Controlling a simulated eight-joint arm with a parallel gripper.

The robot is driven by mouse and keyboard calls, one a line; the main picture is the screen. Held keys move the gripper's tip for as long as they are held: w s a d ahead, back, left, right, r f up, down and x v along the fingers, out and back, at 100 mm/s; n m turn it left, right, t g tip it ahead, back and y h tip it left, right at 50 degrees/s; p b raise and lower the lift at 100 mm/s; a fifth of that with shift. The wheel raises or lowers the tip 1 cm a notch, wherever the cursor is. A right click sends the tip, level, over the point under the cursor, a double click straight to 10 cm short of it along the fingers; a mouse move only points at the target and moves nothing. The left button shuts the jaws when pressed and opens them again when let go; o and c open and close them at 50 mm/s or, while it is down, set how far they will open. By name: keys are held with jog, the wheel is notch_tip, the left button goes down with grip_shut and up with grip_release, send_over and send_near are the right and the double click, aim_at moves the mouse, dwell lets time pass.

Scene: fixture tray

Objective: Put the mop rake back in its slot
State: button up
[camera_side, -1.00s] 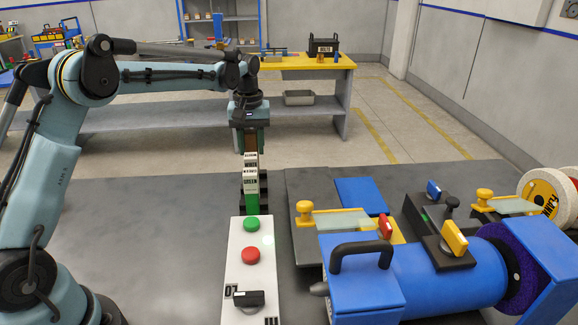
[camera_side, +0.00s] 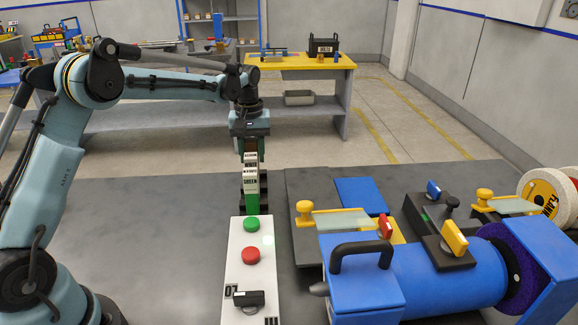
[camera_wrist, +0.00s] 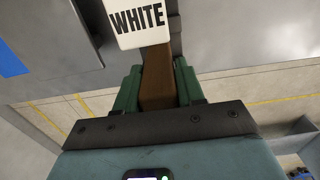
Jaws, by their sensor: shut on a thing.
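My gripper (camera_side: 250,146) points down above the far end of the white control panel. Its green fingers (camera_wrist: 187,84) are shut on a brown handle (camera_wrist: 157,76), which I take to be the mop rake's. The handle also shows as a short brown piece in the side view (camera_side: 250,145). A white block lettered WHITE (camera_wrist: 140,22) covers the handle's far part in the wrist view. In the side view, white labelled blocks (camera_side: 250,178) with a green one at the bottom stand just below my gripper. The rake's head and its slot are hidden, so I cannot tell whether they meet.
The white control panel (camera_side: 238,268) has a green button (camera_side: 252,224), a red button (camera_side: 250,256) and a black switch (camera_side: 248,299). A blue buffing machine (camera_side: 440,280) with yellow knobs fills the right. The grey bench top (camera_side: 160,225) left of the panel is clear.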

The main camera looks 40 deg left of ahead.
jog(key=shift+f, duration=0.4)
jog(key=o, duration=1.2)
jog(key=shift+o, duration=0.2)
